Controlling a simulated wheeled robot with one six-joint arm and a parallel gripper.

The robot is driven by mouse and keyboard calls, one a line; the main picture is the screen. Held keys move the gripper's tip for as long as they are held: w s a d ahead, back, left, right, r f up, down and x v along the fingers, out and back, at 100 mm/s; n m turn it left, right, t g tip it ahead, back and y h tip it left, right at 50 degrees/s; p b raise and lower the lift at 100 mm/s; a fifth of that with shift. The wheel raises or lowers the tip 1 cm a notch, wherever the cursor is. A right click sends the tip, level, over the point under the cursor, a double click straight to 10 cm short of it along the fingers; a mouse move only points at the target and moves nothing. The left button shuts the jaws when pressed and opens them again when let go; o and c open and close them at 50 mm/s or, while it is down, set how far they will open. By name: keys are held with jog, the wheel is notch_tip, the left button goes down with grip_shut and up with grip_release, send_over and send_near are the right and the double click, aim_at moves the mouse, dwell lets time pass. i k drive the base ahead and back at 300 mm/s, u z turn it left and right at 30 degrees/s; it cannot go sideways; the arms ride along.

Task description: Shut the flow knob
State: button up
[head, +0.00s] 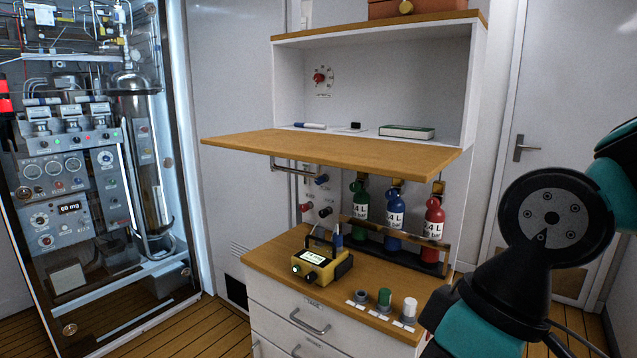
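A red knob (319,78) sits on a round dial on the back wall of the upper shelf unit; the label below it is too small to read. Under the wooden flap are a blue knob (321,180), a red knob (304,207) and a black knob (326,212) on a pale panel. I cannot tell from lettering which of these is the flow knob, nor its setting. My arm shows at the right edge, apart from all knobs. My gripper is not in view.
A wooden flap (340,147) juts out above the lower counter. On the counter stand a yellow meter (322,270) and small cups (384,297). Green, blue (395,222) and red bottles stand behind a rail. A glass-fronted equipment cabinet (75,240) is at left, a door (565,110) at right.

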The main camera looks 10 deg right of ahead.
aim_at(318, 181)
jog(key=k, duration=0.6)
jog(key=u, duration=0.75)
jog(key=i, duration=0.55)
jog(key=u, duration=1.05)
jog(key=i, duration=1.35)
jog(key=z, duration=0.95)
jog(key=i, duration=0.65)
jog(key=z, duration=0.7)
